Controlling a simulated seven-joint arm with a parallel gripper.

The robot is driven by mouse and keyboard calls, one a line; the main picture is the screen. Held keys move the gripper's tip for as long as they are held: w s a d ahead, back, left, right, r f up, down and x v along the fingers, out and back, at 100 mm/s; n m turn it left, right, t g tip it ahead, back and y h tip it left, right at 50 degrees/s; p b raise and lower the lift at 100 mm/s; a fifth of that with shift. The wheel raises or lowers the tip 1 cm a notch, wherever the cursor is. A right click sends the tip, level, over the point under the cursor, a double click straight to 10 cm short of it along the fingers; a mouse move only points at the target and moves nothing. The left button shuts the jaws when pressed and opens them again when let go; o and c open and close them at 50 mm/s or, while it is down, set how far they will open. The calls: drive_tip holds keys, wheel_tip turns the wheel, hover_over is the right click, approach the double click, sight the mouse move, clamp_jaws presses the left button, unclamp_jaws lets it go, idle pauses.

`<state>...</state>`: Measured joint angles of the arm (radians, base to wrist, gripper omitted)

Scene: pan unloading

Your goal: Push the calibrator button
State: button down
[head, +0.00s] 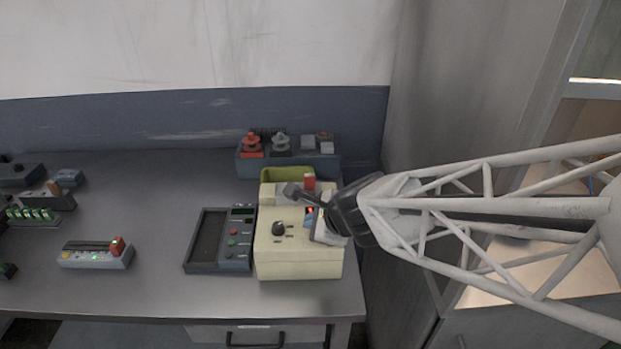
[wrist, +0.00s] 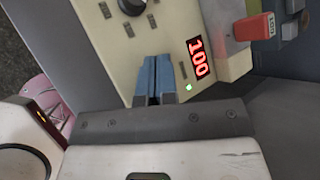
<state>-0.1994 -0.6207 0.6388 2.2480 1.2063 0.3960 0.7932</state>
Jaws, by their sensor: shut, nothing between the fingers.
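A cream box-shaped device (head: 298,262) stands near the right end of the table. Its top has a dark knob (head: 278,228), small slots and a red display, which reads 100 in the wrist view (wrist: 199,58), with a lit green light (wrist: 188,87) beside it. A red block or button (head: 310,182) is at its back; it also shows in the wrist view (wrist: 254,27). I cannot tell which part is the calibrator button. My gripper (head: 308,219) is shut and empty, its blue fingertips (wrist: 155,62) over the cream top between knob and display. Contact is unclear.
A grey panel device (head: 206,240) with red and green buttons lies left of the cream box. A grey rack with red and grey knobs (head: 252,145) stands behind. A small lit device (head: 95,258) sits farther left. The table between them is clear.

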drive_tip(key=shift+f, duration=0.45)
idle(0.8)
drive_tip(key=shift+r, duration=0.9)
drive_tip(key=shift+r, duration=0.1)
drive_tip(key=shift+r, duration=2.9)
drive_tip(key=s+d+r+n+g+h, duration=0.2)
drive_tip(key=s+d+n+g+h, duration=0.2)
drive_tip(key=s+d+n, duration=1.2)
drive_tip(key=shift+n+h, duration=1.2)
